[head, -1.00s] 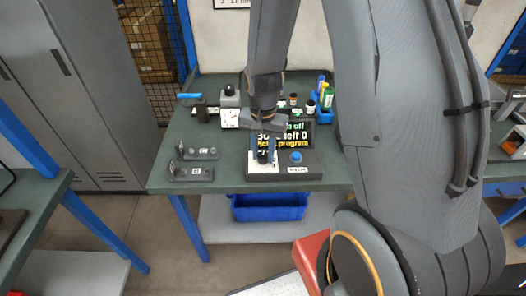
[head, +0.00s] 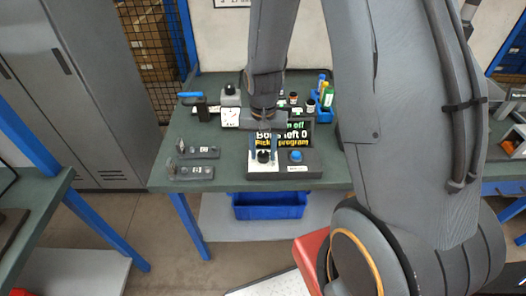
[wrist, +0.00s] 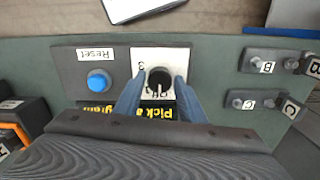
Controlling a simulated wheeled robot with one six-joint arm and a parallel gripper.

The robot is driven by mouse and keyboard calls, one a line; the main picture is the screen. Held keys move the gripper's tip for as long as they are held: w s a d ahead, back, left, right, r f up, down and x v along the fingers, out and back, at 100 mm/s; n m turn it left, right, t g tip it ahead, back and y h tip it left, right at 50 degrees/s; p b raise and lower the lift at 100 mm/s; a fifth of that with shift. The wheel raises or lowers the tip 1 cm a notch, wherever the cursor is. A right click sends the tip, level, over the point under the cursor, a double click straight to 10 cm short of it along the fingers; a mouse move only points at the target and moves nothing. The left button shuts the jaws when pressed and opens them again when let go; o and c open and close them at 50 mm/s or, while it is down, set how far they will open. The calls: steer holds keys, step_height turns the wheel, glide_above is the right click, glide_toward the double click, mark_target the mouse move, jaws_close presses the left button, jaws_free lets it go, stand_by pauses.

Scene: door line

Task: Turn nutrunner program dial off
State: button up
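The program dial (wrist: 159,77) is a round black knob on a white plate (wrist: 160,54) of the nutrunner control box. It also shows in the head view (head: 263,157). In the wrist view its white pointer mark faces the display side; some plate markings there are partly covered and hard to read. My gripper (wrist: 159,82) is open, with one blue finger on each side of the knob and a visible gap to each. It also shows over the box in the head view (head: 263,152).
A blue reset button (head: 296,156) sits right of the dial. Small labelled fixtures (head: 199,152) lie left of the box. A blue crate (head: 269,206) is under the bench.

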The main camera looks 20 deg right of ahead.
mark_target(263, 154)
steer(key=shift+o, duration=0.9)
steer(key=shift+r, duration=0.1)
steer(key=shift+r+b, duration=0.8)
steer(key=shift+r, duration=3)
steer(key=s+r+n+t+b, duration=0.1)
steer(key=s+r+n, duration=0.2)
steer(key=s, duration=0.6)
steer(key=shift+s+a+r+n, duration=0.15)
steer(key=shift+r+n, duration=0.1)
steer(key=shift+n, duration=0.85)
